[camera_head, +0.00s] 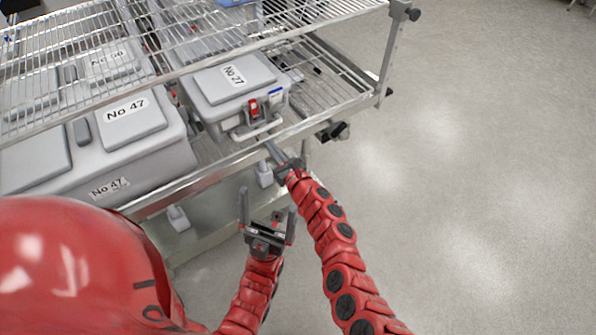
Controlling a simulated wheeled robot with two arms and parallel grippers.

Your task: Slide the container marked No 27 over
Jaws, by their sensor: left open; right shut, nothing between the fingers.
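The container marked No 27 (213,87) is a grey box with a raised lid, a white label and a red latch on its front. It sits on the wire rack's lower shelf, close to the shelf's front edge. My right gripper (270,147) is shut and empty just below the container's front handle (256,130); I cannot tell whether it touches the box. My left gripper (267,209) is open and empty, below and in front of the shelf edge, apart from the container.
A larger grey container marked No 47 (151,156) stands close to the left. A container marked No 56 (100,66) is behind it. The wire upper shelf (330,8) overhangs the back. Bare wire shelf (322,92) lies right of No 27. Open floor (470,190) is at right.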

